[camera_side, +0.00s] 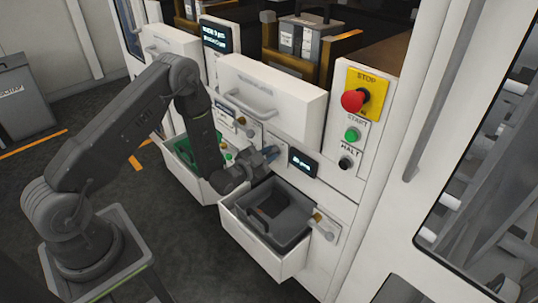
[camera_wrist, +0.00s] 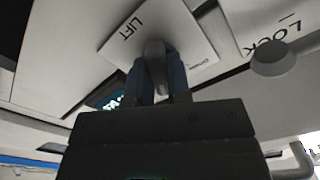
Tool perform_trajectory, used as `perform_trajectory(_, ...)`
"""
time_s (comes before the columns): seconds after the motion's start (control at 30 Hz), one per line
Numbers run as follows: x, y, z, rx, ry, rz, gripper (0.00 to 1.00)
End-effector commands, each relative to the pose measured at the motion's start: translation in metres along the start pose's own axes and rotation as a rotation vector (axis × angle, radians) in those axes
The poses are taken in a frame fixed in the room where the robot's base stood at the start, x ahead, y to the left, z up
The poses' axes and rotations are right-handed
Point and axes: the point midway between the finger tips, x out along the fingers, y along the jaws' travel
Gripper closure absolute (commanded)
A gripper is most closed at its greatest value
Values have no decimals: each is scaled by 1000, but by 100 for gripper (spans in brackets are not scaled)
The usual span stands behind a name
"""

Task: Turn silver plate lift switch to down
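The silver lift plate (camera_wrist: 182,25) is at the upper middle of the wrist view. It is marked LIFT at its upper left and carries a small, partly legible label at its lower right. Its grey switch lever (camera_wrist: 155,55) stands out between my gripper's two blue fingers (camera_wrist: 156,82). The fingers flank the lever closely, with no clear gap. In the side view my gripper (camera_side: 268,155) is at the cabinet front, left of a small dark display. The arm and gripper hide most of the plate there.
A LOCK plate (camera_wrist: 255,25) with a round knob (camera_wrist: 269,58) is just right in the wrist view. Below my gripper, an open drawer (camera_side: 245,233) holds a grey bin (camera_side: 292,228). A red stop button (camera_side: 353,100), green start button (camera_side: 352,135) and black halt knob (camera_side: 346,163) are to the right.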

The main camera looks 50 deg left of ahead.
Motion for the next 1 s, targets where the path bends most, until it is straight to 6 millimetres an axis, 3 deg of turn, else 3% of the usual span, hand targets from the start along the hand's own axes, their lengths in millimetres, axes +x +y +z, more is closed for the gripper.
perform_trajectory(0.2, 0, 0, 0, 0, 0, 0, 100)
perform_trajectory(0.57, 0, 0, 0, -46, 0, 0, 100)
perform_trajectory(1.0, 0, 0, 0, -375, 0, 0, 100)
